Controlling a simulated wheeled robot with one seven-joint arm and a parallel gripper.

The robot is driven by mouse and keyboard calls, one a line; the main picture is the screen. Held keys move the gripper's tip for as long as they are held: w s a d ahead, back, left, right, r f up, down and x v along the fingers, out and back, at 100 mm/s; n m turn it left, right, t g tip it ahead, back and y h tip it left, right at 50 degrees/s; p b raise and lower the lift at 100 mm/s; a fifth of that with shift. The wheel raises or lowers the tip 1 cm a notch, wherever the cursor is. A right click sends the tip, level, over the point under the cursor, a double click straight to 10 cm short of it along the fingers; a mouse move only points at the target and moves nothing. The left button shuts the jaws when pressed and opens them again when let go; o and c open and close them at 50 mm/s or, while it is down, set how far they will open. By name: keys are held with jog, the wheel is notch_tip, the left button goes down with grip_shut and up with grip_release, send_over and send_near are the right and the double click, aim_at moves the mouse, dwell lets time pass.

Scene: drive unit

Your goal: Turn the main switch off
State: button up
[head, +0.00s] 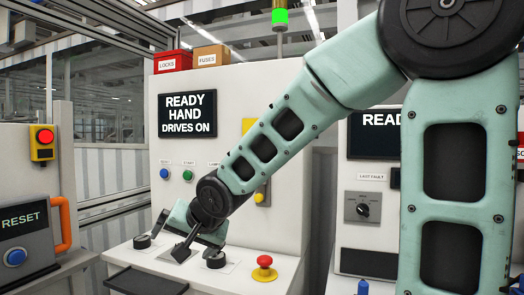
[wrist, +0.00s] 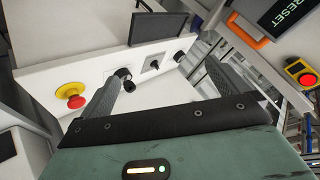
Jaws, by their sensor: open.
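My gripper (head: 167,246) reaches down over the sloping desk of the middle cabinet, its two dark fingers apart and empty. In the wrist view the open fingers (wrist: 160,68) frame the desk controls. A small grey selector (wrist: 153,64) sits between two black knobs (wrist: 123,78) there, and the fingers appear above them; contact cannot be told. In the head view the left knob (head: 142,241) and right knob (head: 215,259) flank my fingers, which partly cover the selector between them. No label reading main switch is legible. A rotary selector (head: 362,208) is on the right cabinet.
A red mushroom button (head: 264,262) on a yellow base stands right of the knobs. A sign (head: 187,114) reads READY HAND DRIVES ON. A yellow-and-grey control (head: 262,196) is partly hidden by my arm. A RESET box (head: 26,225) with an orange handle (head: 65,222) stands left.

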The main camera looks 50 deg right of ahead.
jog(key=w+d+r+m+t+h, duration=0.2)
jog(key=d+r+m, duration=0.2)
jog(key=d, duration=0.4)
jog(key=w+d+r+m+t+h, duration=0.1)
jog(key=w+d+r+m+t, duration=0.15)
jog(key=d+r, duration=0.35)
jog(key=s+d+r+m+t+h, duration=0.1)
jog(key=s+d+r+m, duration=0.15)
jog(key=d, duration=0.35)
jog(key=s+d+r+m+t+h, duration=0.1)
jog(key=s+d+r+m, duration=0.1)
jog(key=d+r+m, duration=0.3)
jog(key=s+d+r+t+h, duration=0.1)
jog(key=s+d+r+h, duration=0.15)
jog(key=d, duration=0.45)
jog(key=shift+g+y, duration=0.25)
jog(key=shift+y, duration=0.1)
jog(key=x, duration=1.7)
jog(key=shift+w+a+r, duration=0.1)
jog(key=shift+w+r, duration=0.05)
jog(key=shift+w, duration=0.15)
jog(key=c, duration=0.6)
